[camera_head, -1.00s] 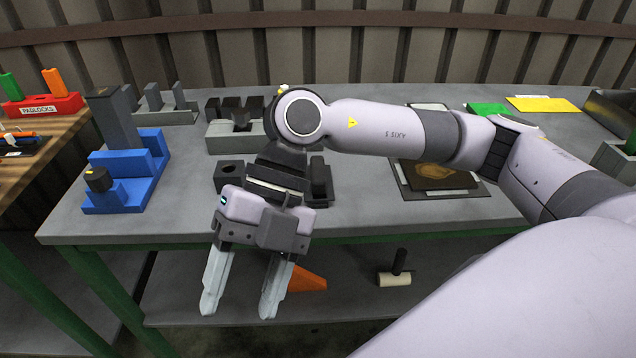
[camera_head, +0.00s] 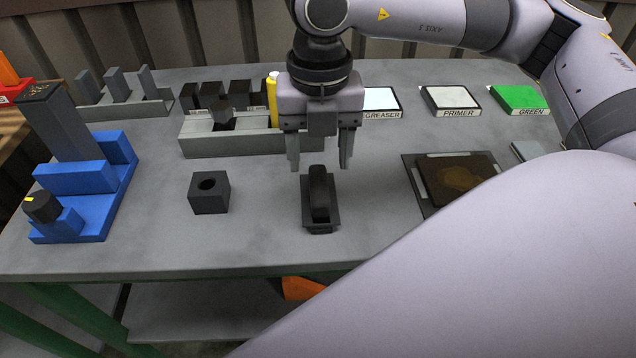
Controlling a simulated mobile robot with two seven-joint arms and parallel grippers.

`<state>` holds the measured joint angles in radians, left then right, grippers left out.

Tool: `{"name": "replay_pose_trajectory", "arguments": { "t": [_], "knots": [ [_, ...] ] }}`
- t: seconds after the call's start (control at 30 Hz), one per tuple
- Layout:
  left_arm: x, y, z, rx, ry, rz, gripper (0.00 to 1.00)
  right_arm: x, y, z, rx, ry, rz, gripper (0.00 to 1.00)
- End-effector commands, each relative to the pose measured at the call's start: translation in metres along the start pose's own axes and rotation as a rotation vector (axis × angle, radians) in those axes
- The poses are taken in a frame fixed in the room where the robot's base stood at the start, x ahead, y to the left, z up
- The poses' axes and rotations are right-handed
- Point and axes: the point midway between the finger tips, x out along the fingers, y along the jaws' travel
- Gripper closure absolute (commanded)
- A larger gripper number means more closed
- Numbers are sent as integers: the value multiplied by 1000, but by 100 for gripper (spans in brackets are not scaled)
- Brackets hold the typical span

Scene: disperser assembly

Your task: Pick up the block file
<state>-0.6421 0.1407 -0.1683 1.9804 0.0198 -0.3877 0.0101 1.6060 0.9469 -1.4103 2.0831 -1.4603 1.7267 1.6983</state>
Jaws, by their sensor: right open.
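A dark elongated block, which looks like the block file (camera_head: 319,192), sits upright in a small dark holder (camera_head: 322,229) near the front middle of the grey table. My right gripper (camera_head: 319,164) points down with its two fingers apart and nothing between them. In the picture its fingertips are on either side of the block's upper end; they look apart from it, but the exact height gap cannot be told. My left gripper is not in view.
A dark cube with a round hole (camera_head: 209,192) stands left of the holder. A blue stand (camera_head: 85,190) is at the left. A grey rack (camera_head: 200,138) with dark blocks and a yellow bottle (camera_head: 272,95) is behind. A dark board (camera_head: 455,180) lies right. Labelled pads line the back right.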

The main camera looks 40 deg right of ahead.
Motion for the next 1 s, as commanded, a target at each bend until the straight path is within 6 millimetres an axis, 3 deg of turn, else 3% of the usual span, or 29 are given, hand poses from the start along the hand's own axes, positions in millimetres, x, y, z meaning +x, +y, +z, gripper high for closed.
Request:
{"name": "replay_pose_trajectory", "arguments": {
  "t": [0.4, 0.73, 0.9, 1.0],
  "knots": [
    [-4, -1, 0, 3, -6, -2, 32, 54, 0, 0, -1, 3, -2, 40],
    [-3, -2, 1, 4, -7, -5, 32, 62, 0, 1, -1, 1, 1, 40],
    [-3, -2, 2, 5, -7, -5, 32, 62, 0, 1, -1, 1, 1, 96],
    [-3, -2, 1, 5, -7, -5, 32, 61, 0, 1, -1, 0, 2, 100]
  ]
}}
